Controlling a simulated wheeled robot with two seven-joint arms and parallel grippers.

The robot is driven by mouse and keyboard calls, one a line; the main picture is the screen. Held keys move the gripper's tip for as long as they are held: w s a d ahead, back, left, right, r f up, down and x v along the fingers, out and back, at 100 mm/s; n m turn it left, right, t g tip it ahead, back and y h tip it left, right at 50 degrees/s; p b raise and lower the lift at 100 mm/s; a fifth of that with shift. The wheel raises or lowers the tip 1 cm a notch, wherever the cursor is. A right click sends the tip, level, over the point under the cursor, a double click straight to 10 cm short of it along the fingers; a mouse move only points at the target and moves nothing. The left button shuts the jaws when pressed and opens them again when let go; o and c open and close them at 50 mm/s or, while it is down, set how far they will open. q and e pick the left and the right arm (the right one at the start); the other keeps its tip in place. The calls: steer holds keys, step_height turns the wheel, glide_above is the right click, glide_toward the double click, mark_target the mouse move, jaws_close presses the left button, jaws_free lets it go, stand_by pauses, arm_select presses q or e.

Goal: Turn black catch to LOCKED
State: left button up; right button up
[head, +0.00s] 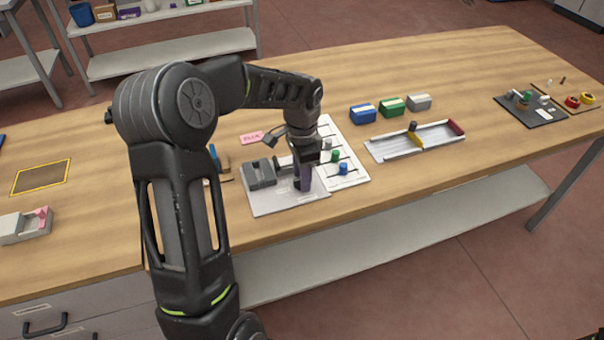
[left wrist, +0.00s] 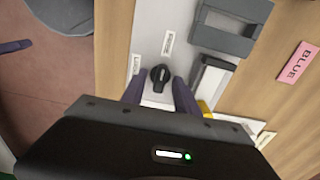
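The black catch (left wrist: 160,75) is a small round knob with a raised grip on a light grey plate (left wrist: 150,35), seen in the left wrist view. Small white labels lie around it, too small to read, so I cannot tell its setting. My left gripper (left wrist: 159,88) is open, its two dark purple fingers on either side of the catch; I cannot tell whether they touch it. In the head view my left gripper (head: 304,178) points down over the plate (head: 285,201) and hides the catch. My right gripper is in neither view.
A grey block (head: 259,174) stands on the plate's left. A white board (head: 352,178) with coloured knobs adjoins it on the right. A pink BLUE tag (left wrist: 298,62) lies nearby. Blue, green and grey boxes (head: 391,106) and a long tray (head: 415,140) stand farther right.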

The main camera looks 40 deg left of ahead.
arm_select(q)
steer(key=shift+c, duration=0.5)
jaws_close()
steer(key=shift+n, duration=0.4)
steer(key=n+b, duration=0.1)
steer(key=n, duration=0.1)
steer(key=shift+n, duration=0.3)
steer(key=n+b, duration=0.1)
steer(key=n, duration=0.2)
steer(key=shift+n, duration=0.3)
steer(key=n, duration=1.1)
